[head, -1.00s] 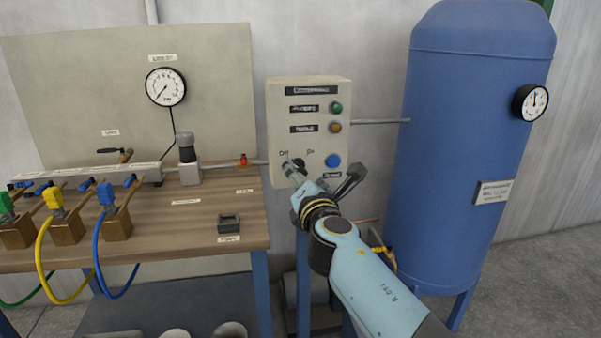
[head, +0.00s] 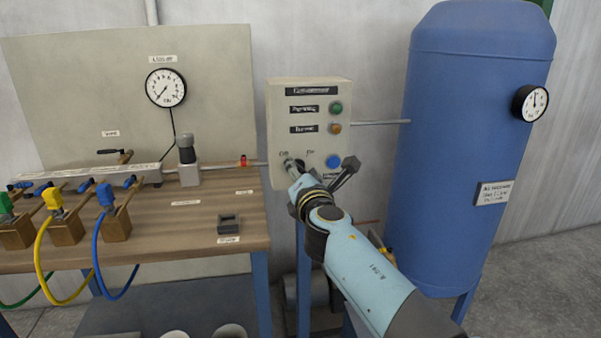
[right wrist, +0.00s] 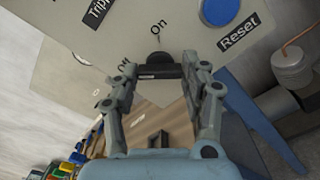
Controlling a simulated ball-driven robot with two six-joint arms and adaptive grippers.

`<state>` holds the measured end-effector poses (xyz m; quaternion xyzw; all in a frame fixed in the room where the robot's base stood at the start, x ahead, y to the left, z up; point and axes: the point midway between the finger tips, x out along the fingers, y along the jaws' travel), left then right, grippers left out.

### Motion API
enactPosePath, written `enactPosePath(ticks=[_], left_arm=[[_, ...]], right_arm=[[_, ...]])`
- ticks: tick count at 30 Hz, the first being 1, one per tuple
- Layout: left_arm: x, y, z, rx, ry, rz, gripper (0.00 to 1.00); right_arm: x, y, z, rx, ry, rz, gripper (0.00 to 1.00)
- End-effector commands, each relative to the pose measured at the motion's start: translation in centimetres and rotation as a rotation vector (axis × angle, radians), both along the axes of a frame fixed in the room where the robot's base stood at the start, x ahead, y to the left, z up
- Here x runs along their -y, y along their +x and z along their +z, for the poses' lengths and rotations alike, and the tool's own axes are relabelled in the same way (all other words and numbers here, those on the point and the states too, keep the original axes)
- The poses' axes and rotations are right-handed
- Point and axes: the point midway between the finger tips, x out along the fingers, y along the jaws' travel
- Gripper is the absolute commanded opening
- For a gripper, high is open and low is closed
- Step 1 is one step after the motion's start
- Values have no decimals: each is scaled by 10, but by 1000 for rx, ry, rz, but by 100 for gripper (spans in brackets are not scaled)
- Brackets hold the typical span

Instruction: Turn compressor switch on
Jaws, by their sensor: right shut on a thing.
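The compressor control box (head: 277,110) is a pale panel on the wall with a title plate, a green button, an orange button and a blue button. Its black rotary switch (right wrist: 156,61) sits low on the panel, between the Off and On labels in the right wrist view. My right gripper (head: 293,166) is at the lower left of the panel, and its fingers are shut on the switch. In the right wrist view the gripper (right wrist: 158,71) has one finger on each side of the knob. The exact angle of the switch pointer is hard to read. My left gripper is out of view.
The blue Reset button (right wrist: 220,10) is close beside the right gripper. A blue tank (head: 475,150) with a gauge stands at the right. A wooden bench (head: 150,235) with valves, hoses and a gauge board is at the left.

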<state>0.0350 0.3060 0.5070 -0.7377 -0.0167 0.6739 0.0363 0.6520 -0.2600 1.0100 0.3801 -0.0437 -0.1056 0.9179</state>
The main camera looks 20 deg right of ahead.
Motion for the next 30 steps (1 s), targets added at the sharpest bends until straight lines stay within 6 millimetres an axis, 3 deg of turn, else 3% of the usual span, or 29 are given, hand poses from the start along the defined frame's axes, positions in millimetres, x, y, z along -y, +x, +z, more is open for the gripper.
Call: enactPosePath(ticks=[14, 30], left_arm=[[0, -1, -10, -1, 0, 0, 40], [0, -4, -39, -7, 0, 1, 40]], right_arm=[[0, 0, -2, 33, 143, -1, 13], [0, 0, -4, 144, 626, 0, 13]])
